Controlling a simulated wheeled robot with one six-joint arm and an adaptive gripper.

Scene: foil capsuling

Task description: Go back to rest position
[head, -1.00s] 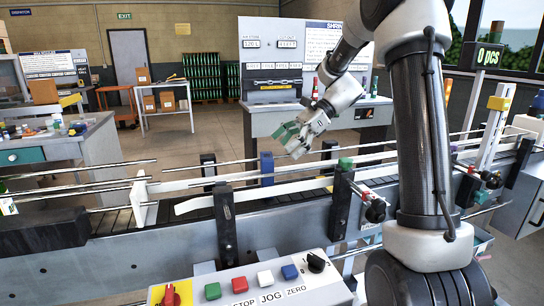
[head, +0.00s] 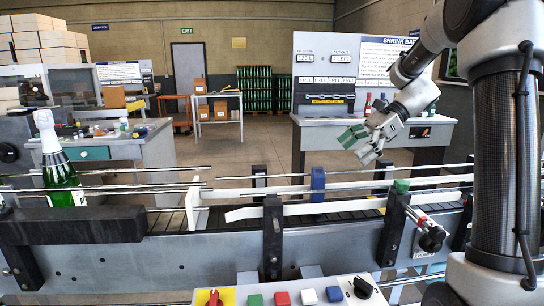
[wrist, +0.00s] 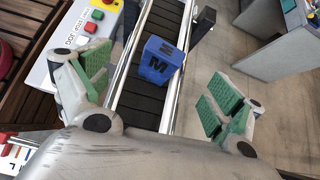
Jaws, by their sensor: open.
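My gripper (head: 367,146) is held up in the air above the far side of the conveyor in the head view, right of the middle. Its green-padded fingers stand apart with nothing between them. In the wrist view my gripper (wrist: 155,95) also shows wide open and empty. Beyond the fingers there, a blue block marked M (wrist: 161,60) sits over the dark conveyor belt (wrist: 150,100), apart from both fingers.
A green bottle with a white foil top (head: 60,170) stands at the conveyor's left end. Guide rails and black posts (head: 272,238) line the conveyor. A button panel (head: 295,291) is in front. A shrink station (head: 345,130) and a cluttered workbench (head: 120,145) stand behind.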

